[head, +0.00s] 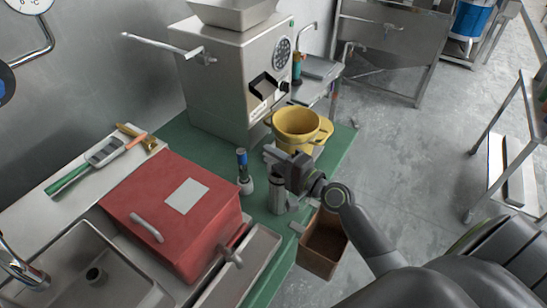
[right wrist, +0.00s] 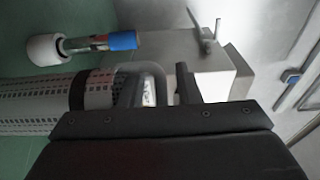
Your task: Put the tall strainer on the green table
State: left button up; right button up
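The tall strainer (head: 278,196) is a grey metal cylinder below my right gripper (head: 279,160) in the head view, over the front right part of the green table (head: 338,146). I cannot tell whether its base touches the table. In the right wrist view its perforated wall (right wrist: 35,115) lies along the left, with a metal loop handle (right wrist: 152,78) at its end. My right gripper (right wrist: 130,92) is open there, with its dark fingers on either side of the handle and a gap by the right finger. My left gripper is not in view.
A yellow pot (head: 298,126) stands behind, beside the large metal grinder (head: 225,85). A red box (head: 165,222) is at left. An open brown bin (head: 322,245) is below the table's right edge.

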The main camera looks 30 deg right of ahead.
jog(key=b+v, duration=0.3)
jog(key=v, duration=0.9)
jog(key=shift+r, duration=0.15)
dwell(0.4)
